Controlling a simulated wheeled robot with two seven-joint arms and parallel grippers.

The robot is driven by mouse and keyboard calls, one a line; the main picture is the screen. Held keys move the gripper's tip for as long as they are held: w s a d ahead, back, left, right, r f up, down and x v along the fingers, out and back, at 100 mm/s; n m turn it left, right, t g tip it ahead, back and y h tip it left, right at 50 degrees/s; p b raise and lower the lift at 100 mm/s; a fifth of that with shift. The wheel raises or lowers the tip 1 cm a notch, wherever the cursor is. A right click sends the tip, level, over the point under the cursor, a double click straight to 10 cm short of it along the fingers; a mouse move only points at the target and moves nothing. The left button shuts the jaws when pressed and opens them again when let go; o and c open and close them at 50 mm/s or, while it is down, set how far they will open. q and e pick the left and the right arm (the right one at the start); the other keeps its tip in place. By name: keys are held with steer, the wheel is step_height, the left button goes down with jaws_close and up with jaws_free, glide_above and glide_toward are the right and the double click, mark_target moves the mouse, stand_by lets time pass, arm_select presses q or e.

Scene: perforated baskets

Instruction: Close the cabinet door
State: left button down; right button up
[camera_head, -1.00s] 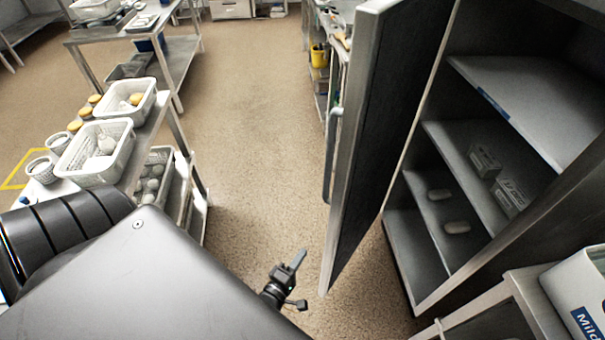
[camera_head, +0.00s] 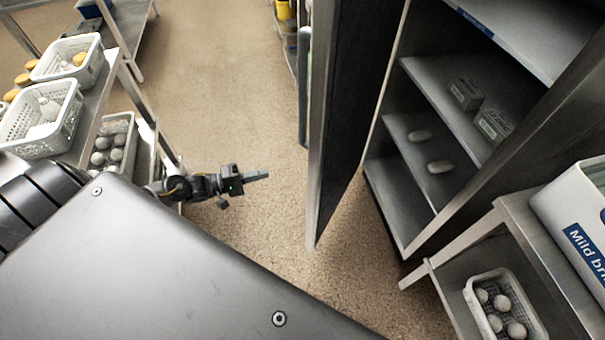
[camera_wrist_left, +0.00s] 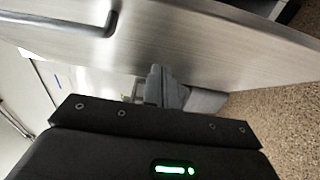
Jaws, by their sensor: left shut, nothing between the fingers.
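The cabinet door (camera_head: 345,110) stands wide open in the head view, with its dark inner face toward the cabinet and its steel edge toward me. The cabinet (camera_head: 480,95) is at the right, its shelves exposed. The door handle (camera_head: 303,85) is on the door's outer, left side. My left gripper (camera_head: 256,176) is shut and empty, left of the door's lower part and pointing right toward it. In the left wrist view the door's brushed steel face (camera_wrist_left: 200,45) fills the top, with the handle (camera_wrist_left: 95,28) at upper left. The fingers (camera_wrist_left: 158,88) are close to the door; contact cannot be told. My right gripper is not seen.
White perforated baskets (camera_head: 45,137) stand on a rack at the left. At lower right are a side table (camera_head: 520,225), a white box (camera_head: 575,215) and a basket of round items (camera_head: 515,325). Open floor (camera_head: 225,90) lies between rack and door.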

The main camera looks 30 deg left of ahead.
arm_select(q)
steer(key=s+d+b+x, duration=0.2)
steer(key=x, duration=1.1)
steer(key=shift+b, duration=0.35)
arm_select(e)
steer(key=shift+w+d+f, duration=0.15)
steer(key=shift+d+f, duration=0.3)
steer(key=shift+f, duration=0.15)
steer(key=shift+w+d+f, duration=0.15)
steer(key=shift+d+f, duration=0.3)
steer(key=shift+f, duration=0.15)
